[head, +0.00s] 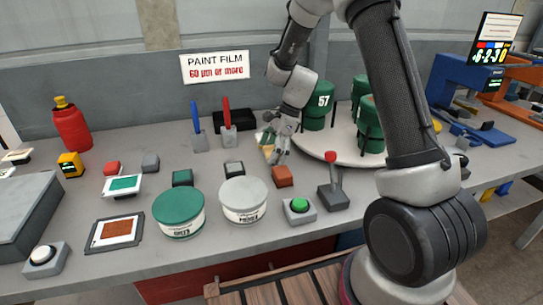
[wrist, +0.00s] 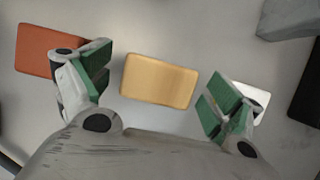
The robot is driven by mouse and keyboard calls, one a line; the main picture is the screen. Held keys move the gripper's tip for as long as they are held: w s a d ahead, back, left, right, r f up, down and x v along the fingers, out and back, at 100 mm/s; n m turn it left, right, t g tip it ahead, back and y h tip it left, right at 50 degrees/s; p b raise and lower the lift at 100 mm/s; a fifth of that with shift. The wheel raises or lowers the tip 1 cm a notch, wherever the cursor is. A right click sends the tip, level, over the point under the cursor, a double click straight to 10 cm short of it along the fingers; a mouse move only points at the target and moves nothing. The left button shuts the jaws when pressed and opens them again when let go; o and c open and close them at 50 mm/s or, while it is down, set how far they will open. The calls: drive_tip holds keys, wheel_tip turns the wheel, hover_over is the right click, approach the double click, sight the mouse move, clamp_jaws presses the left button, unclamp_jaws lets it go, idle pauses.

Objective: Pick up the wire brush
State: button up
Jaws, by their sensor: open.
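A tan, rounded rectangular block (wrist: 159,82) lies on the grey bench top in the wrist view. It may be the back of the wire brush; no bristles show. My gripper (wrist: 155,95) is open, with its green-padded fingers on either side of the block and apart from it. In the head view my gripper (head: 273,150) hangs low over the bench, left of the round white table, and hides most of what is under it.
An orange-brown block (wrist: 38,50) lies close beside one finger. A red-knobbed lever (head: 332,185), green button (head: 299,206) and white-lidded can (head: 243,198) stand in front. Green cylinders (head: 319,105) stand on the white round table (head: 335,148). Two upright handled tools (head: 228,125) stand left.

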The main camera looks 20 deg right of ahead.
drive_tip(key=c, duration=1.1)
drive_tip(key=shift+c, duration=0.2)
wheel_tip(320, 180, up, 10)
